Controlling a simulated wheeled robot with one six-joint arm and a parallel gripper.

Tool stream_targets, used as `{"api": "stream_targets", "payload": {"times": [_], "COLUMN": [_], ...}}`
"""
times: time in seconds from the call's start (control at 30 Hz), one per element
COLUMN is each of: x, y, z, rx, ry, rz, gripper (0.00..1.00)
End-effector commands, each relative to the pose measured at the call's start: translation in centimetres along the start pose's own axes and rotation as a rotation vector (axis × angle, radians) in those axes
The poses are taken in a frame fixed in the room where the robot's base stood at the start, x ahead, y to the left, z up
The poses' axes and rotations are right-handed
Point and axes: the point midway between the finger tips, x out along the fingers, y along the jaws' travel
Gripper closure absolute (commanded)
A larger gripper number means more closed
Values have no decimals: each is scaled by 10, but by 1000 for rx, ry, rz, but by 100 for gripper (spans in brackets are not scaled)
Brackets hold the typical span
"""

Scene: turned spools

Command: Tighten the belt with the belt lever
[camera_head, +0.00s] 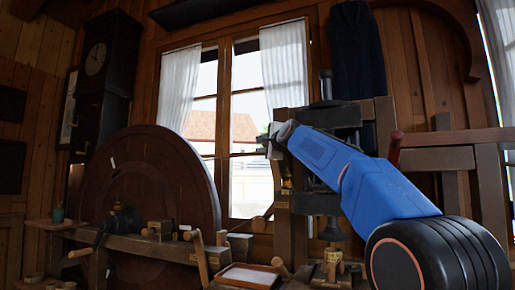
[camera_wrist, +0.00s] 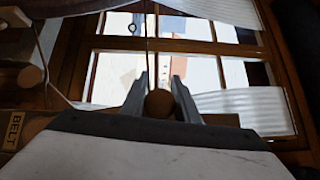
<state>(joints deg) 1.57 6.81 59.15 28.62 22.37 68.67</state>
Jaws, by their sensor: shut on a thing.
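My gripper (camera_wrist: 160,88) is shut on a round brown wooden knob (camera_wrist: 159,104), which sits between the two grey fingers in the wrist view. The knob looks like the end of the belt lever; its shaft is hidden behind my gripper. A label reading BELT (camera_wrist: 14,131) is on the wood at the left of the wrist view, a little apart from the knob. In the head view my gripper (camera_head: 268,146) is in front of the window, beside the wooden frame post. The knob cannot be made out there. A thin cord (camera_wrist: 148,45) runs up behind the fingers.
A large wooden wheel (camera_head: 155,185) stands at the left behind a bench (camera_head: 135,246) with turning tools. A dark press-like fixture (camera_head: 327,120) stands close to my arm. A red-handled lever (camera_head: 395,148) rises to its right. A shallow tray (camera_head: 248,276) lies below.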

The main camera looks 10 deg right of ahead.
Motion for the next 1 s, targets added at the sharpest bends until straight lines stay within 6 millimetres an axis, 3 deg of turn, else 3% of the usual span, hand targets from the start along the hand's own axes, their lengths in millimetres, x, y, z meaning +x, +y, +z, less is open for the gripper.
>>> {"api": "stream_targets", "payload": {"times": [0.1, 0.6, 0.63, 0.67, 0.7, 1.0], "x": [-6, -10, -10, -10, -10, -7], "y": [-12, -17, -17, -17, -17, -11], "z": [-4, -6, -6, -6, -5, -4], "rx": [-3, -4, -4, -4, -4, -2], "ry": [5, 7, 7, 7, 7, 3], "rz": [-18, -25, -25, -24, -23, -15], "gripper": [100, 100, 65, 58, 54, 54]}}
